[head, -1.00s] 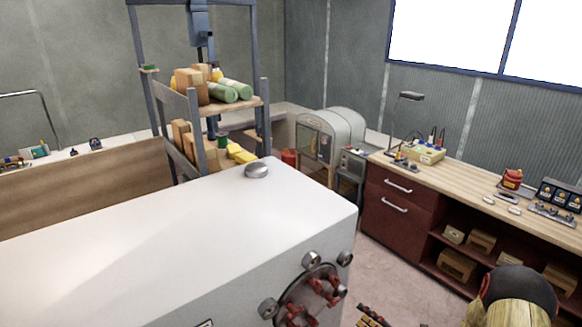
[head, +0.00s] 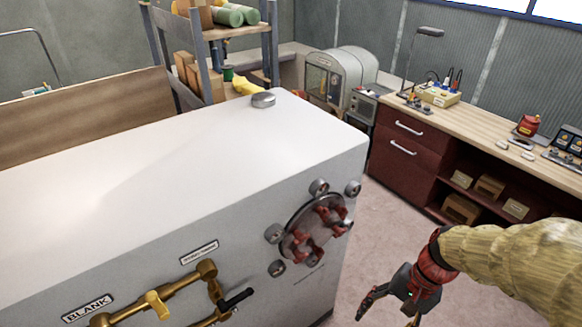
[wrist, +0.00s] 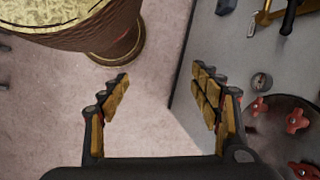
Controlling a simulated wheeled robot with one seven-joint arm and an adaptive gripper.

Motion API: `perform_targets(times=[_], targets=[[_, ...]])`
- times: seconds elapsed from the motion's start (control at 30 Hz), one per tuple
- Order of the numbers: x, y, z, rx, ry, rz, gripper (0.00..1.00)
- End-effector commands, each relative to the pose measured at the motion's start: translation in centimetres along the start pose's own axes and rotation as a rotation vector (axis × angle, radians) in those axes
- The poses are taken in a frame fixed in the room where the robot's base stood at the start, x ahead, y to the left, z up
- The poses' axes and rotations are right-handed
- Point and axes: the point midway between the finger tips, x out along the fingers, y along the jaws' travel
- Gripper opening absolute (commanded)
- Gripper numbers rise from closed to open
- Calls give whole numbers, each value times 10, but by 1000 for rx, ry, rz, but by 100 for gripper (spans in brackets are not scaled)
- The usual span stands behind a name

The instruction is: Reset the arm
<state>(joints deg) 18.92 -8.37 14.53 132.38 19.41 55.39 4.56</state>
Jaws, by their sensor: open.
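My gripper (head: 388,299) hangs at the lower right of the head view, to the right of the white cabinet and apart from it. In the wrist view my gripper (wrist: 163,100) is open, with its two padded fingers spread and nothing between them. Pinkish floor shows beyond the fingers. The cabinet's grey front (wrist: 210,60) is close behind the right finger; I cannot tell whether they touch. My arm, in a yellowish sleeve, comes in from the right edge of the head view.
The white cabinet (head: 200,140) carries a round plate with red clamps (head: 315,228), brass pipework (head: 155,303) and a metal puck (head: 263,100) on top. A workbench (head: 470,115) with red drawers stands at the right. Free floor (head: 385,215) lies between them.

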Motion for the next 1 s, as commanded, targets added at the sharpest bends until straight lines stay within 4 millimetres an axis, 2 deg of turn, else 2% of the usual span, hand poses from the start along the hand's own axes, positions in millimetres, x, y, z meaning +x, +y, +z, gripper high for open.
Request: perform_targets(times=[0.1, 0.3, 0.43, 0.6, 0.77, 1.0], targets=[[-16, 7, 2, -207, 151, 79, 64], [-48, 11, 12, -449, 381, 179, 64], [-65, 6, 27, -553, 513, 195, 64], [-82, -11, 48, -639, 641, 152, 64], [-84, -19, 59, -688, 688, 128, 64], [-83, -22, 60, -696, 683, 127, 64]])
